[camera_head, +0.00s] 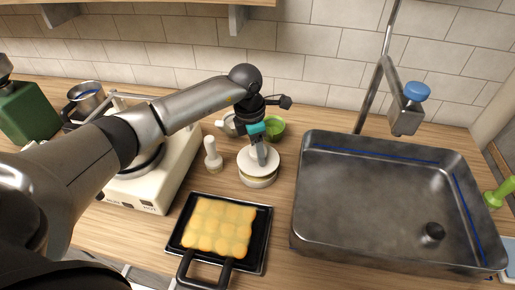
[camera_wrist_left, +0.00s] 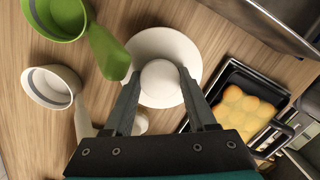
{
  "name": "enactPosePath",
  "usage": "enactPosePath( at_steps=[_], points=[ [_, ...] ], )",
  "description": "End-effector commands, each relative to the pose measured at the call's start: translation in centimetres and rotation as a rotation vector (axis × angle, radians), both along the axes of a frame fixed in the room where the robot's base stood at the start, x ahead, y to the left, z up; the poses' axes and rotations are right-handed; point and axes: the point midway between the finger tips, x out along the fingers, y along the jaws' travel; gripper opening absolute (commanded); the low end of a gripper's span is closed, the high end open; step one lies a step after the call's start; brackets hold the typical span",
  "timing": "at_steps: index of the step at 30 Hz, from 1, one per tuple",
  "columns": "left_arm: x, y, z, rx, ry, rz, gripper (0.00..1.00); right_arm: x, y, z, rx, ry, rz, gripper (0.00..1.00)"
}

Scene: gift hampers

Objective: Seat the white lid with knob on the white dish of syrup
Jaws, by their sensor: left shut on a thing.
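The white lid (camera_head: 270,168) is in the head view, over the white dish (camera_head: 258,183) on the counter left of the sink. A thin yellowish band shows between lid and dish; I cannot tell whether they touch. The lid looks about level. My left gripper (camera_head: 262,158) comes down from above and is shut on the lid's knob. In the left wrist view the round knob (camera_wrist_left: 160,82) sits between the fingertips, with the lid's disc (camera_wrist_left: 172,42) behind it. The lid hides the dish there. My right gripper is not in view.
A pan of yellow-orange pieces (camera_head: 268,225) lies in front of the dish. A white upright object (camera_head: 213,157) stands to the left, near the white stove (camera_head: 180,165). A green cup (camera_head: 275,127) is behind. The metal sink (camera_head: 300,190) is close on the right.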

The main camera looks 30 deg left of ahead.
Motion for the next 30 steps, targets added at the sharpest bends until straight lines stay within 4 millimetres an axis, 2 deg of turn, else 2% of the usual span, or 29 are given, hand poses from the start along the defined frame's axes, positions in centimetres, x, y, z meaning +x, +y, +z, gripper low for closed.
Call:
enactPosePath(
  at_steps=[30],
  points=[
    [-0.01, 0.04, -0.81, 0.001, 0.001, 0.0, 0.0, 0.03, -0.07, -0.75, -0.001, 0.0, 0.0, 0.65]
  ],
)
